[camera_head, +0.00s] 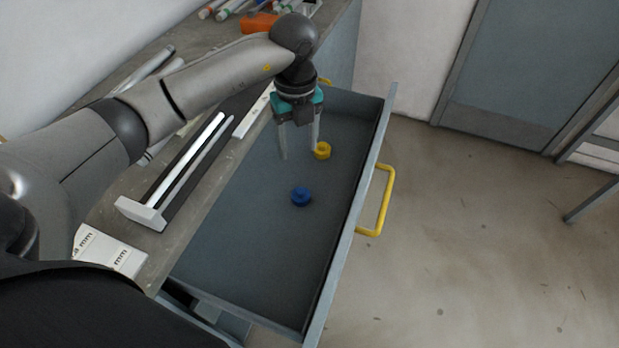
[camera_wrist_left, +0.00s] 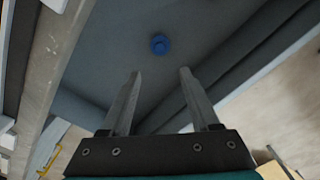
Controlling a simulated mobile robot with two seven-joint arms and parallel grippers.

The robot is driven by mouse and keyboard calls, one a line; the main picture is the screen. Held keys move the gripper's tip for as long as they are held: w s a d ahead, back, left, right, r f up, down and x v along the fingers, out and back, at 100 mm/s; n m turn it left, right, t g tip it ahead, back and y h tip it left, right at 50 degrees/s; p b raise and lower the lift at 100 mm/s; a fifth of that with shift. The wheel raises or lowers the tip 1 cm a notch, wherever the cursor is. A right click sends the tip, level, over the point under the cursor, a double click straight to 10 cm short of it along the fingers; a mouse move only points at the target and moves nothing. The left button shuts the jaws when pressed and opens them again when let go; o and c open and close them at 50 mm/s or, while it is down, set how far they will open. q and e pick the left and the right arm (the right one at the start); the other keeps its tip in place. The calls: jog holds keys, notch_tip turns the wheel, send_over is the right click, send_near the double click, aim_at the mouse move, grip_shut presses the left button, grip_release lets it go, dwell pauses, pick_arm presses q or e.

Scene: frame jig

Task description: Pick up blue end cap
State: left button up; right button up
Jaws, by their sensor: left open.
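The blue end cap (camera_head: 301,196) lies on the floor of the open drawer (camera_head: 250,250), near its middle. In the left wrist view the blue end cap (camera_wrist_left: 160,43) shows beyond the fingertips, roughly centred between them. My left gripper (camera_head: 299,148) points down over the far part of the drawer, open and empty. Its two fingers are apart in the left wrist view (camera_wrist_left: 160,75). It is apart from the blue cap, which lies nearer the camera in the head view. My right gripper is not in view.
A yellow end cap (camera_head: 322,150) lies in the drawer beside my left fingers. The drawer walls and yellow handle (camera_head: 378,200) bound the right side. A jig with a white bar (camera_head: 185,170) and white labelled cards (camera_head: 108,251) lie on the bench. The near drawer floor is clear.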

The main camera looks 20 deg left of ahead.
pick_arm(q)
jog(key=b, duration=0.2)
send_over(300, 191)
jog(key=f, duration=0.9)
jog(key=shift+s, duration=0.2)
jog(key=shift+w+f, duration=0.1)
jog(key=shift+f, duration=0.75)
notch_tip(300, 191, down, 4)
jog(key=shift+w+f+b, duration=0.15)
jog(key=shift+b, duration=0.4)
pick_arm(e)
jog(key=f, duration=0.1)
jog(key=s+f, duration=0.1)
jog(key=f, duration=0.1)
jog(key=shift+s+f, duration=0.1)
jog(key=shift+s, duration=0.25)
pick_arm(q)
grip_shut()
